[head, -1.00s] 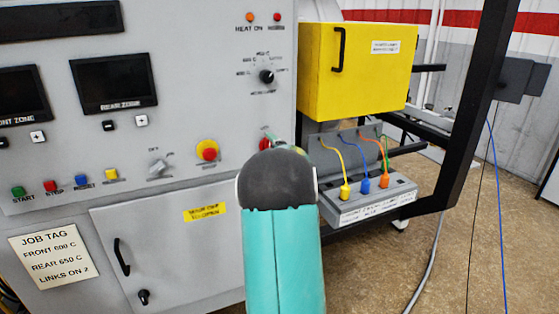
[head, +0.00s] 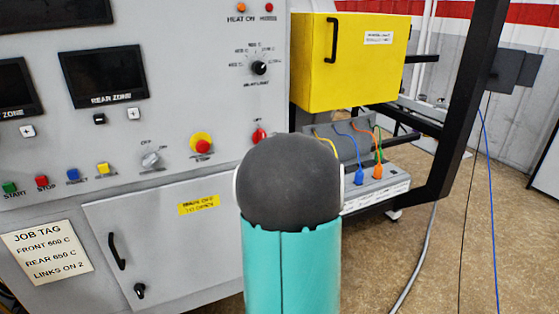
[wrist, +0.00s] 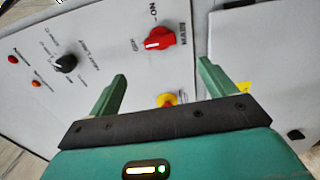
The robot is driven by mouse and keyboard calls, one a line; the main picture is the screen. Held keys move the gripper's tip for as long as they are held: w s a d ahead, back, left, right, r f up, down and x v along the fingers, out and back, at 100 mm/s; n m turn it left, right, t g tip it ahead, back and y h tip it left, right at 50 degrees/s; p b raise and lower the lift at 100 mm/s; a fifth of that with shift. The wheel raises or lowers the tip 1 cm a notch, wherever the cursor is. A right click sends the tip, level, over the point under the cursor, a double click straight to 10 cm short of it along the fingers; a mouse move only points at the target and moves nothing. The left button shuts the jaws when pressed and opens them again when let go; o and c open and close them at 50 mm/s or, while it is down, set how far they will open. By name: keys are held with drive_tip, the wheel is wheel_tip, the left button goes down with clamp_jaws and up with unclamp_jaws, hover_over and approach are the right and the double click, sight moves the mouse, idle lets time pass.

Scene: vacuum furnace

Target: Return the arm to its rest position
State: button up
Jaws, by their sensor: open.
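My arm (head: 290,265) stands in the lower middle of the head view, a teal link topped by a dark rounded joint. It hides my gripper there. In the wrist view my gripper (wrist: 161,69) is open, with two green fingers spread apart and nothing between them. Beyond the fingers is the grey control panel (wrist: 110,35) with a red rotary switch (wrist: 160,38). The switch looks clear of the fingers. The same red switch (head: 259,136) shows in the head view just above my arm's dark joint.
A yellow box (head: 350,65) juts out at the right of the panel. Below it is a grey link unit (head: 378,199) with coloured cables, partly behind my arm. A black frame post (head: 470,110) stands right of them. Open floor (head: 450,270) lies at the lower right.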

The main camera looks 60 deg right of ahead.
idle(0.3)
drive_tip(key=w+a+r+m+g, duration=0.1)
drive_tip(key=w+a+r+m, duration=0.15)
drive_tip(key=a, duration=0.35)
drive_tip(key=w+a+r+m+g, duration=0.1)
drive_tip(key=w+a+m, duration=0.2)
drive_tip(key=a, duration=0.3)
drive_tip(key=s+a+f+m+g+y, duration=0.1)
drive_tip(key=s+a+m+g+y, duration=0.1)
drive_tip(key=a, duration=1.2)
drive_tip(key=s+a+f+m+g+y, duration=0.1)
drive_tip(key=s+a+m+g+y, duration=0.2)
drive_tip(key=a, duration=1.2)
drive_tip(key=shift+s+a+f+m+y, duration=0.2)
drive_tip(key=shift+s+f+m+y, duration=0.15)
drive_tip(key=shift+s+y, duration=0.6)
drive_tip(key=s+a+g, duration=0.1)
drive_tip(key=s+a, duration=0.2)
drive_tip(key=s+a+f+g+y, duration=0.1)
drive_tip(key=s+a, duration=0.1)
drive_tip(key=a, duration=0.1)
drive_tip(key=s+a+f+y, duration=0.1)
drive_tip(key=s+a, duration=0.2)
drive_tip(key=shift+s+a+f+m+g, duration=0.2)
drive_tip(key=shift+s+m+g, duration=0.1)
drive_tip(key=shift+m+g, duration=0.1)
drive_tip(key=shift+c, duration=0.2)
